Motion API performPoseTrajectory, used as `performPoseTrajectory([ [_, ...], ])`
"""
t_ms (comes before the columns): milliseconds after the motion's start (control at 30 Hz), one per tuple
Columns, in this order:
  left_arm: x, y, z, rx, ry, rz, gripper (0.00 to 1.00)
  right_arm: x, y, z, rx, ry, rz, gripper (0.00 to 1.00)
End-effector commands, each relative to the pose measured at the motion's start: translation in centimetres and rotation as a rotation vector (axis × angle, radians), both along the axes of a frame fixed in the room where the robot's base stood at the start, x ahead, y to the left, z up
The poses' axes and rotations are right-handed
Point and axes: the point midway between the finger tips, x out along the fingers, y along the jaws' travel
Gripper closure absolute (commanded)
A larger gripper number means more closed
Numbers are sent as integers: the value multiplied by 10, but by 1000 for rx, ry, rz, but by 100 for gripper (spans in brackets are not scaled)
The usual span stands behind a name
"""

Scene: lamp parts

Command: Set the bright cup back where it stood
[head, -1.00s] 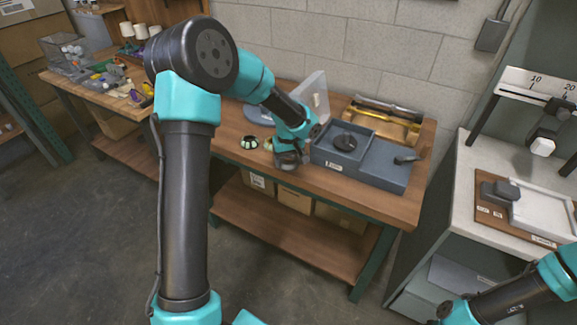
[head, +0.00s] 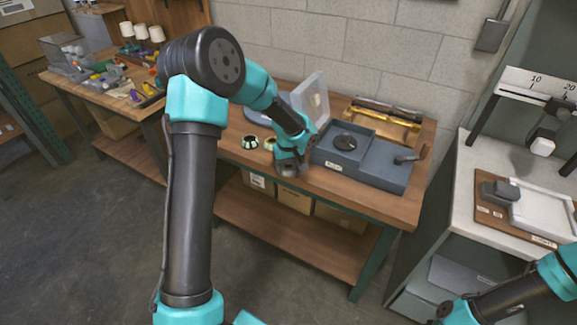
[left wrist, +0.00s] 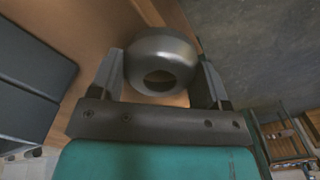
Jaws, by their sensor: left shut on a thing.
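In the left wrist view, a shiny grey metal cup (left wrist: 161,62), rounded with a dark round opening, sits between the fingers of my left gripper (left wrist: 162,80). The fingers touch it on both sides. In the head view my left gripper (head: 288,168) is low over the front edge of the wooden bench (head: 345,190), and the cup is mostly hidden by it. I cannot tell whether the cup touches the bench. Two small round parts, one dark with a pale top (head: 250,141) and one cream (head: 269,143), stand left of the gripper. My right gripper is outside both views.
A blue-grey tray (head: 380,177) with a dark round part (head: 345,142) is right of the gripper. Behind stand a clear upright panel (head: 311,98) and a wooden tray (head: 388,125) with brass-coloured rods. Bare bench lies at the front right and left.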

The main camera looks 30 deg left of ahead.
Motion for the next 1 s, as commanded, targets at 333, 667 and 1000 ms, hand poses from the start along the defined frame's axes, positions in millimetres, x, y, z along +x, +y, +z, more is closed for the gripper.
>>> performPoseTrajectory([
  [333,0,0,-3,0,0,0,13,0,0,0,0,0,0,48],
  [667,0,0,-2,0,0,0,4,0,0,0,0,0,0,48],
  [1000,0,0,27,1,-2,0,4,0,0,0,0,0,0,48],
])
